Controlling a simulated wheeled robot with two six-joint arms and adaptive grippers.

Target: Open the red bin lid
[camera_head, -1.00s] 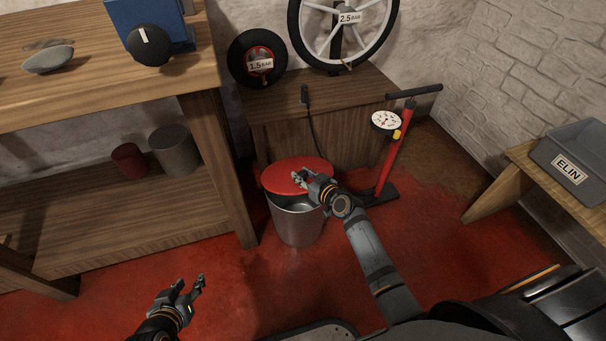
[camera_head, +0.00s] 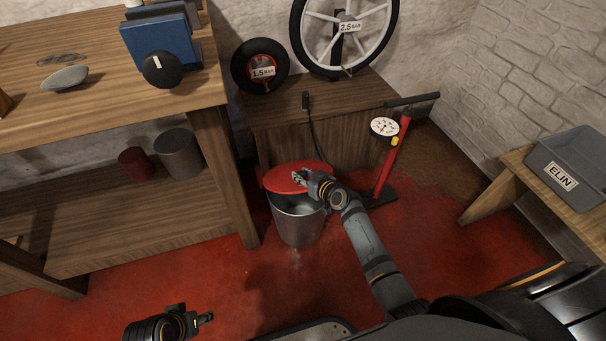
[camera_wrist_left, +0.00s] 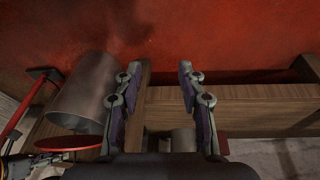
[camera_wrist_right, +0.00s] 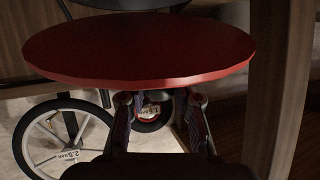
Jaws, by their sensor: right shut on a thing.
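The silver metal bin (camera_head: 298,222) stands on the red floor in front of the wooden cabinet. Its round red lid (camera_head: 283,179) sits above the bin's back, with a gap at the front where part of the bin's inside shows. My right gripper (camera_head: 303,177) is at the lid's front right edge and shut on it. In the right wrist view the lid (camera_wrist_right: 140,45) spans the picture above the fingers (camera_wrist_right: 160,100). My left gripper (camera_head: 200,318) is low over the floor, away from the bin. In the left wrist view its fingers (camera_wrist_left: 160,72) are apart and empty.
A red floor pump (camera_head: 393,155) stands right of the bin, close to my right arm. A wooden workbench (camera_head: 225,170) is on the left, with pots on its shelf. A grey box (camera_head: 572,165) sits on a stand at right. The front floor is open.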

